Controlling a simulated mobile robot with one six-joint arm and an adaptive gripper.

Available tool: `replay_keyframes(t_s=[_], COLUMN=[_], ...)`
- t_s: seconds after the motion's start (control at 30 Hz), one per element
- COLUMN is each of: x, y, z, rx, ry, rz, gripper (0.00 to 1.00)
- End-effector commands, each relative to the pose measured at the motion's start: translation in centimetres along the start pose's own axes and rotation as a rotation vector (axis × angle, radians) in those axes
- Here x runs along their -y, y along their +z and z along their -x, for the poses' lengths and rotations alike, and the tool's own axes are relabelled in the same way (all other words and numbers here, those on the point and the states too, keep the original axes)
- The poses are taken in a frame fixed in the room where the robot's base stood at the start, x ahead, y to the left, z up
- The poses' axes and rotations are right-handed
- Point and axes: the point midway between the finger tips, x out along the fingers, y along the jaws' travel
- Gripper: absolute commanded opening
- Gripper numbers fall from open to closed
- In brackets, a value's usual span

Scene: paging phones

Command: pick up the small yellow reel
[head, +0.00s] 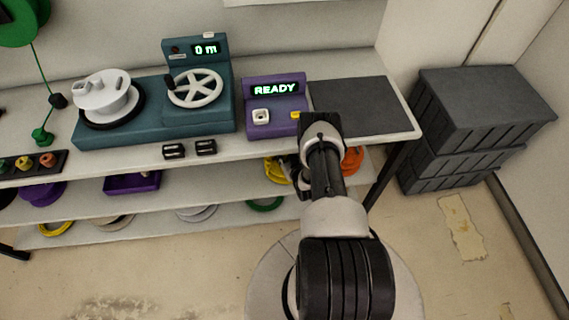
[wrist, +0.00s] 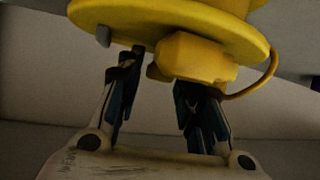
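A yellow reel (head: 275,170) shows on the upper shelf under the counter, partly hidden by my arm. In the wrist view a yellow reel (wrist: 175,22) fills the top, with a faceted yellow hub (wrist: 197,58) facing my gripper and a thin yellow loop at its right. My gripper (wrist: 158,78) is open, its two dark fingers apart just below the reel. The left finger is left of the hub; the right finger overlaps the hub's lower edge. I cannot tell whether either touches. In the head view my arm hides most of the gripper.
An orange reel (head: 352,160) is right of my arm on the same shelf. The counter (head: 405,128) overhangs the shelf. A green reel (head: 265,204) and another yellow reel (head: 56,229) lie lower. Grey crates (head: 465,130) stand right; the floor between is clear.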

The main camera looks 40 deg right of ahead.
Motion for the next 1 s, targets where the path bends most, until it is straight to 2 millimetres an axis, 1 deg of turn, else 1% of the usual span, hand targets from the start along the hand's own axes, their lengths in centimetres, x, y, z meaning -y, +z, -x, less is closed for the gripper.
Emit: replay_keyframes(t_s=[0.07,0.57,1.0], x=[-0.01,-0.01,0.00], y=[-0.05,-0.01,0.03], z=[0.03,0.06,0.07], rx=[0.000,0.000,0.001], ry=[0.000,0.000,0.000], rz=[0.000,0.000,0.000], gripper=[0.34,0.00,0.00])
